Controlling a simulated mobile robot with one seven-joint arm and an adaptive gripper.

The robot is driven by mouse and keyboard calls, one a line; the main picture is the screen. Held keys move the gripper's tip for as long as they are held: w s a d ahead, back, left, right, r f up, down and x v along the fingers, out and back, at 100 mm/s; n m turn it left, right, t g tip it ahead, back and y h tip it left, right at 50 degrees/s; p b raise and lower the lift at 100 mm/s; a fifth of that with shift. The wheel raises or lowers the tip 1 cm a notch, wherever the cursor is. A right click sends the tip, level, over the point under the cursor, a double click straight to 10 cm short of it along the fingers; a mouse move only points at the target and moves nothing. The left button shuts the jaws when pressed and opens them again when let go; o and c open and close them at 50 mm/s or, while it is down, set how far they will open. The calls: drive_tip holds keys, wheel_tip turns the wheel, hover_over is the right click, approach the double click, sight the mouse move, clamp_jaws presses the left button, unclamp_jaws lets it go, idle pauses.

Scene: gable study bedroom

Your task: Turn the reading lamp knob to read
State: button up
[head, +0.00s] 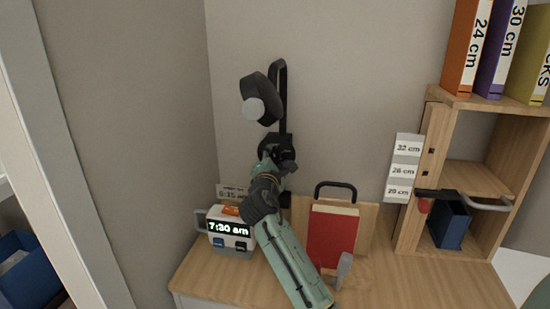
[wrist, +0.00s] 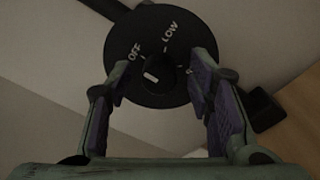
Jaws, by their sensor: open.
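The black reading lamp (head: 262,95) is on the back wall in the head view, with a pale round face on its head. In the wrist view, its dark round dial (wrist: 128,48) shows the words OFF and LOW; a third label at right is mostly hidden by a finger. The knob (wrist: 160,82) sits at the dial's centre with a short white mark, on its side nearer OFF. My gripper (wrist: 163,75) is open, its purple-padded fingers on either side of the knob, with visible gaps. In the head view, my gripper (head: 274,160) hides the dial.
Below on the desk (head: 410,275) stand a clock (head: 229,245) reading 7:30 am, to the left, and a red book (head: 332,238), to the right. A wooden shelf (head: 420,205) with upright binders on top is farther right. Bare wall lies above.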

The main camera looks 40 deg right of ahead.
clamp_jaws()
idle(0.6)
